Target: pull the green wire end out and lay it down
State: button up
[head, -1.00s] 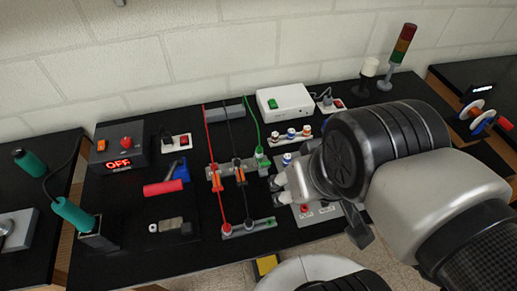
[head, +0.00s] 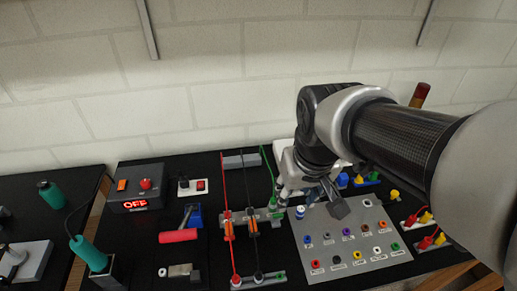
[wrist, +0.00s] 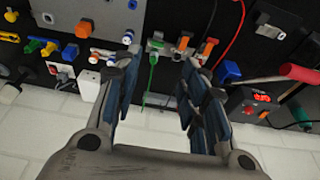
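The green wire (head: 268,168) runs up and away from its upper end at the terminal block (head: 262,213). In the wrist view the green wire (wrist: 149,84) and its green plug end (wrist: 154,58) show between my gripper's fingers. The plug looks seated in the block. My gripper (head: 297,190) is just right of the wire end in the head view. In the wrist view my gripper (wrist: 160,64) is open and empty, one finger each side of the wire. I cannot tell how far the fingertips are from the plug.
A red wire (head: 224,185) and a black wire (head: 244,185) run beside the green one, with orange plugs. A grey panel of coloured sockets (head: 330,255) lies to the right. The red-handled tool (head: 178,235) and the OFF display box (head: 138,187) are at left.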

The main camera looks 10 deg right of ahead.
jog(key=w+f+g+p, duration=0.25)
jog(key=w+f, duration=0.35)
jog(key=w, duration=0.5)
jog(key=p, duration=0.2)
send_over(273, 199)
jog(key=shift+g, duration=0.25)
notch_tip(273, 199, down, 10)
jog(key=shift+f, duration=0.35)
notch_tip(273, 199, down, 9)
jog(key=b, duration=0.6)
jog(key=shift+c, duration=0.5)
